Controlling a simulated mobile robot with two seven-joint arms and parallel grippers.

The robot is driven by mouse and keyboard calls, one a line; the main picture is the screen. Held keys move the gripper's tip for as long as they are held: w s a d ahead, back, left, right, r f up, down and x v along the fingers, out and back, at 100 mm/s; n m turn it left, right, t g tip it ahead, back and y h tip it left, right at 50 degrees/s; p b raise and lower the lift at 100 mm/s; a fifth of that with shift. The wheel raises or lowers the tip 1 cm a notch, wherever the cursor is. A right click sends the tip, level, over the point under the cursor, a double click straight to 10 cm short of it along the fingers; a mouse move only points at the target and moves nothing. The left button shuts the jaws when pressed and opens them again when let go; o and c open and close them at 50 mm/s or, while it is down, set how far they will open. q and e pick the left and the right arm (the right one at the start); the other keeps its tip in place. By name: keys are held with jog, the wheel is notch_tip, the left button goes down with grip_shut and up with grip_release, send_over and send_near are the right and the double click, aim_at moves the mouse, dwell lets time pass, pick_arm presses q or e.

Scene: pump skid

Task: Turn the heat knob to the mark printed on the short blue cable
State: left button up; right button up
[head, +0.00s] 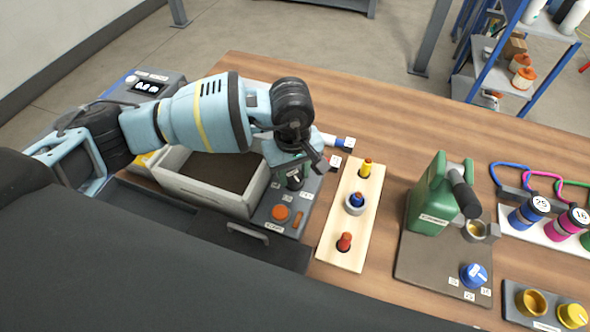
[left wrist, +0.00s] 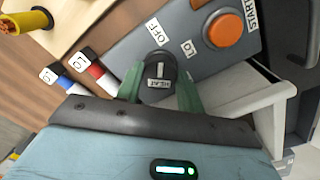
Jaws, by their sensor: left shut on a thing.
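The heat knob (left wrist: 157,68) is black with a white pointer line and a HEAT label, on a grey control panel (left wrist: 200,62). My left gripper (left wrist: 159,88) is shut on it, with a green finger on each side. OFF and LO show beside the knob; other marks are hidden. In the head view my left gripper (head: 296,172) hides most of the knob. A short blue cable end (left wrist: 70,85) with a white tag lies beside the panel, next to a red one (left wrist: 94,70), also tagged. The blue tag is too small to read surely. My right gripper is not in view.
An orange START button (left wrist: 225,28) is close to the knob. A grey bin (head: 205,195) stands left of the panel. A wooden board (head: 335,235) with coloured pegs and a green machine (head: 428,205) stand to the right.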

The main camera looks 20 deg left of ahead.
pick_arm(q)
jog(key=m, duration=0.1)
jog(key=m+b, duration=0.1)
jog(key=m, duration=0.1)
jog(key=m+b, duration=0.1)
jog(key=shift+f, duration=0.25)
jog(key=m+b, duration=0.2)
jog(key=m, duration=0.1)
jog(key=shift+r+m+b, duration=0.1)
jog(key=shift+m+b, duration=0.75)
jog(key=shift+m, duration=0.15)
jog(key=shift+r+m+b, duration=0.1)
jog(key=shift+m+b, duration=0.3)
jog(key=shift+m, duration=0.1)
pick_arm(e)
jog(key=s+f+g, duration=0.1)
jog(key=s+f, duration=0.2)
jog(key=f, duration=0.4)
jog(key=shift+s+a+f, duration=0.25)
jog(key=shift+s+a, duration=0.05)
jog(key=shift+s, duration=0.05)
pick_arm(q)
jog(key=shift+r, duration=0.1)
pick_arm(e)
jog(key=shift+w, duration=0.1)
pick_arm(q)
jog(key=o, duration=1)
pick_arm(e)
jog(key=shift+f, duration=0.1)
